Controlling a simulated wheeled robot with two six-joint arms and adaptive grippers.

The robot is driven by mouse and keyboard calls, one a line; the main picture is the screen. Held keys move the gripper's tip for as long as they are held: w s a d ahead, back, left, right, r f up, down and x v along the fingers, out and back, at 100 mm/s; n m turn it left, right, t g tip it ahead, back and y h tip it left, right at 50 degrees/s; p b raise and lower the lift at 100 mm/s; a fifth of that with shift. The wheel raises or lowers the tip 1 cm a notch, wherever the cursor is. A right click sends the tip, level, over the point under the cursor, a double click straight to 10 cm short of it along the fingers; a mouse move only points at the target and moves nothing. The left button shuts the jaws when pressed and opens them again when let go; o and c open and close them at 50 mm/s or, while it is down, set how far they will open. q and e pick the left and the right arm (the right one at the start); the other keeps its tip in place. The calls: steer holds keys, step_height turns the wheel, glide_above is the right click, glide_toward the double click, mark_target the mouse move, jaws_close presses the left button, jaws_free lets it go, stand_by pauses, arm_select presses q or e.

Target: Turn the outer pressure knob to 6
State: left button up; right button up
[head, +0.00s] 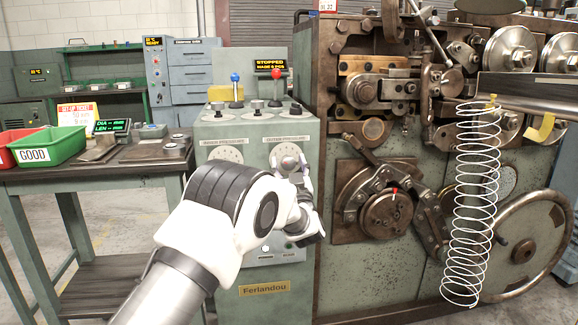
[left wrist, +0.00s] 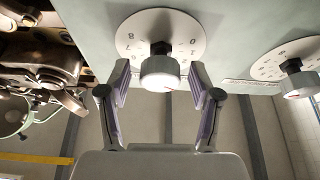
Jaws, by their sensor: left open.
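The outer pressure knob (left wrist: 160,74) is a light round knob on a dark stem, in front of a white numbered dial (left wrist: 137,35). A small red mark shows on its face; I cannot tell which number it points to. My left gripper (left wrist: 159,78) is open, with one finger on each side of the knob; contact is not clear. In the head view my left gripper (head: 293,172) is at the right-hand dial of the green control panel (head: 222,185), and the wrist hides part of the panel. My right gripper is not in view.
A second dial (head: 228,155) with its own knob is to the left; it also shows in the wrist view (left wrist: 290,66). Levers with blue (head: 235,77) and red (head: 276,73) balls stand on the panel top. The coiler machine (head: 345,265) is close on the right.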

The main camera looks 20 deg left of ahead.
arm_select(q)
steer(key=c, duration=1.2)
steer(key=shift+o, duration=0.2)
steer(key=shift+m, duration=0.3)
